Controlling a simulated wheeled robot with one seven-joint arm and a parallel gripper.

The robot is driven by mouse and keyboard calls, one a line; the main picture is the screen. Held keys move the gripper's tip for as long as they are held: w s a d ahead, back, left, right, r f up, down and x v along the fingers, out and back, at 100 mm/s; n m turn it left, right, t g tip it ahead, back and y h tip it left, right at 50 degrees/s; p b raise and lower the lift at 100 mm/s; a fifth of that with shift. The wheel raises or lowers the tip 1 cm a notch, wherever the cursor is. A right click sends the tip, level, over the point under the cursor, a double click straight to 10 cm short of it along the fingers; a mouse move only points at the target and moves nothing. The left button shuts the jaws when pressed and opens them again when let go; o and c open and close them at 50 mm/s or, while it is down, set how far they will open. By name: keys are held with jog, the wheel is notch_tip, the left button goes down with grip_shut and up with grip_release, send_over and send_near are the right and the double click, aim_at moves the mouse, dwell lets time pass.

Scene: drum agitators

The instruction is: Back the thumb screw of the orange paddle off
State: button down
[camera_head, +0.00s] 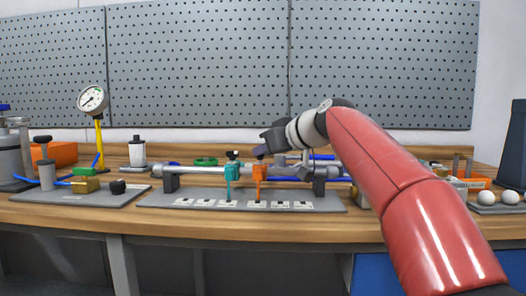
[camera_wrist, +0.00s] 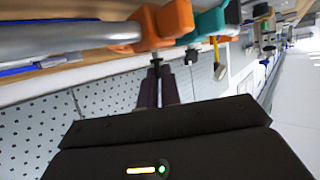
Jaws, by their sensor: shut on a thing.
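The orange paddle (camera_head: 260,174) hangs on a horizontal silver shaft (camera_head: 196,170), just right of a teal paddle (camera_head: 231,173). In the wrist view the orange paddle (camera_wrist: 173,20) is close, with its dark thumb screw (camera_wrist: 156,62) sticking out of the hub. My gripper (camera_wrist: 157,80) has its two narrow fingers closed together on the head of this screw. In the head view my gripper (camera_head: 262,150) reaches in from the right, just above the orange paddle. It hides most of the screw there.
The shaft rests on two dark supports on a grey base plate (camera_head: 165,201) with several white labels. The teal paddle's own black thumb screw (camera_head: 232,154) stands close to my gripper on the left. A pressure gauge (camera_head: 92,99) stands further left. A pegboard (camera_head: 200,65) closes off the back.

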jog(key=shift+w+n+g+y+p, duration=0.1)
jog(key=shift+n+g+y+p, duration=0.2)
jog(key=shift+n+g+y, duration=0.55)
jog(key=shift+f+n+g, duration=0.15)
jog(key=shift+n+g, duration=0.1)
jog(key=c, duration=1.6)
grip_release()
jog(key=v, duration=0.8)
jog(key=shift+b, duration=0.4)
